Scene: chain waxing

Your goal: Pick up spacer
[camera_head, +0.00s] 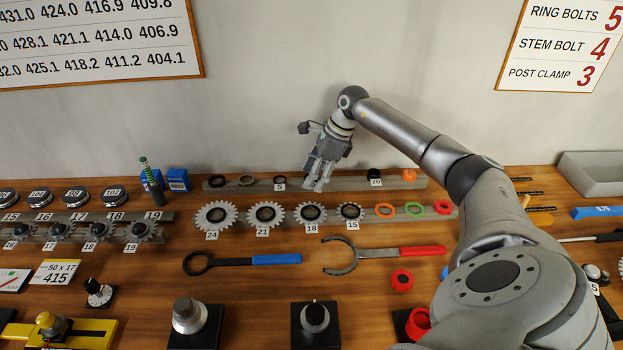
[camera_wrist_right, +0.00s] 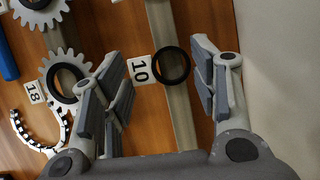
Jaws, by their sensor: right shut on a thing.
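The spacers are rings along a grey rail (camera_head: 227,184) at the back of the bench in the head view. My right gripper (camera_head: 317,186) is over the middle of this rail, between the labels 5 (camera_head: 280,184) and 20 (camera_head: 376,182). The head view hides this ring behind the fingers. My left gripper is not in view.
A row of grey sprockets (camera_head: 266,214) with several coloured rings (camera_head: 414,209) stands just in front of the rail. A blue-handled wrench (camera_head: 275,259) and a red-handled tool (camera_head: 423,251) lie nearer. The wall (camera_head: 260,110) is close behind the rail.

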